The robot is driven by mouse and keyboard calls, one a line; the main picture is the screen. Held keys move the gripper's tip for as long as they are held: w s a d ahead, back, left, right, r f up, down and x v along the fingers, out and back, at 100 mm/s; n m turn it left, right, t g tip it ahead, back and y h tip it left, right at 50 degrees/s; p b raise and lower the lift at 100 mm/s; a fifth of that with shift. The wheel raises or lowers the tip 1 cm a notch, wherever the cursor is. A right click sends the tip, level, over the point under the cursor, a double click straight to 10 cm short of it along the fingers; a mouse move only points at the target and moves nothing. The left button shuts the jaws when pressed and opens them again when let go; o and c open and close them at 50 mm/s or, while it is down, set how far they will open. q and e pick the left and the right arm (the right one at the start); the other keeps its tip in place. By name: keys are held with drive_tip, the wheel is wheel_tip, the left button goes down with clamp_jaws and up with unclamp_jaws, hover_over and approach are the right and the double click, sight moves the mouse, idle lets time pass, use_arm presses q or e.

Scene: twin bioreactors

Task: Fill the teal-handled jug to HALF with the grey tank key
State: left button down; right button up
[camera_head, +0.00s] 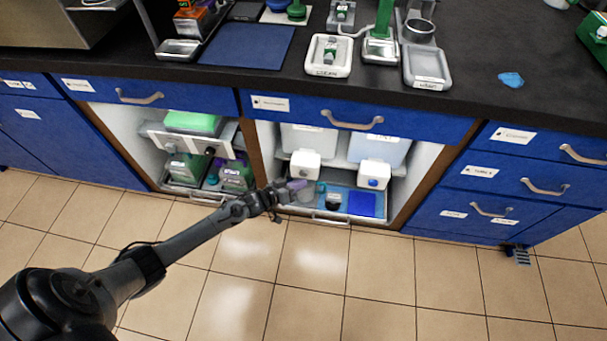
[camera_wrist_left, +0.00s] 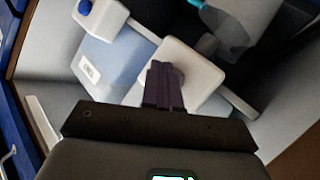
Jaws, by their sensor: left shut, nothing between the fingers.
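My left gripper (camera_head: 297,185) is in front of the right cabinet bay, its fingers closed and empty. In the left wrist view its dark fingers (camera_wrist_left: 163,87) overlap a white tap block (camera_wrist_left: 192,62) with a grey round key (camera_wrist_left: 180,76). I cannot tell whether they touch the key. The same block (camera_head: 305,161) shows in the head view, its key not clear. The clear jug (camera_wrist_left: 228,22) with a teal handle (camera_wrist_left: 197,4) is near this block in the left wrist view. In the head view the jug (camera_head: 305,196) is partly behind the gripper; its fill level cannot be read. My right gripper is not in view.
A second white tap block (camera_head: 374,174) with a blue key (camera_head: 373,183) is to the right. A black item (camera_head: 333,201) and a blue pad (camera_head: 362,205) lie below it. The left bay holds green-topped equipment (camera_head: 193,122). A drawer (camera_head: 357,115) and worktop (camera_head: 460,90) overhang the bay.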

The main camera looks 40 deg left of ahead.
use_arm(q)
drive_tip(key=s+d+p, duration=0.1)
drive_tip(key=s, duration=0.1)
drive_tip(key=s+d+p, duration=0.1)
drive_tip(key=s+p, duration=0.1)
drive_tip(key=shift+s+d, duration=0.2)
drive_tip(key=shift+p, duration=0.3)
